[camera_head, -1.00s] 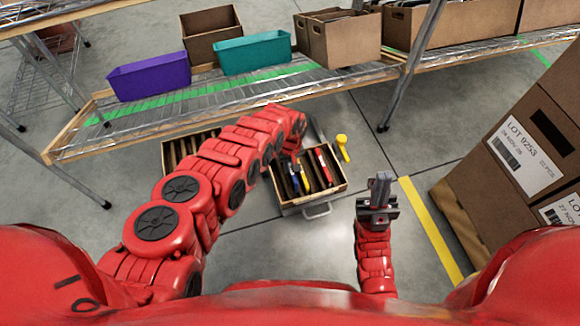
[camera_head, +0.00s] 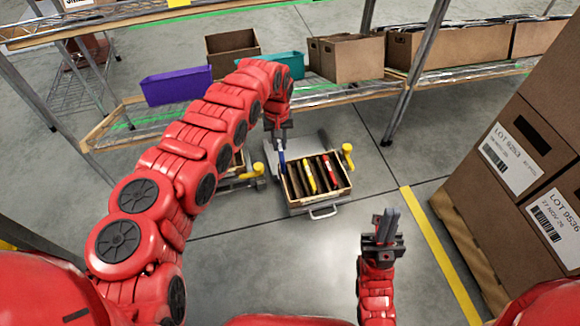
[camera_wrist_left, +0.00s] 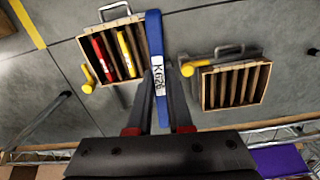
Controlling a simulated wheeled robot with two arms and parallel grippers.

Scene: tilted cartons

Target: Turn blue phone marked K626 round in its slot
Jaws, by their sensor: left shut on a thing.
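The blue phone (camera_head: 282,160) hangs from my left gripper (camera_head: 279,136), at the left end of the slotted wooden crate (camera_head: 322,204). In the left wrist view the blue phone (camera_wrist_left: 154,38) lies between my left fingers (camera_wrist_left: 158,92), its white label reading K626. It appears above and beside the crate (camera_wrist_left: 143,50), clear of the slots; its exact height is hard to tell. A yellow phone (camera_head: 309,174) and a red phone (camera_head: 326,171) stand in the crate's slots. My right gripper (camera_head: 388,224) points up, fingers together and empty, right of the crate.
A second slotted crate (camera_wrist_left: 204,92) is mostly hidden behind my left arm in the head view. Yellow-ended handles (camera_head: 347,149) stand beside the crates. A shelf with a purple bin (camera_head: 177,86) is behind. Stacked cartons (camera_head: 520,160) are at right.

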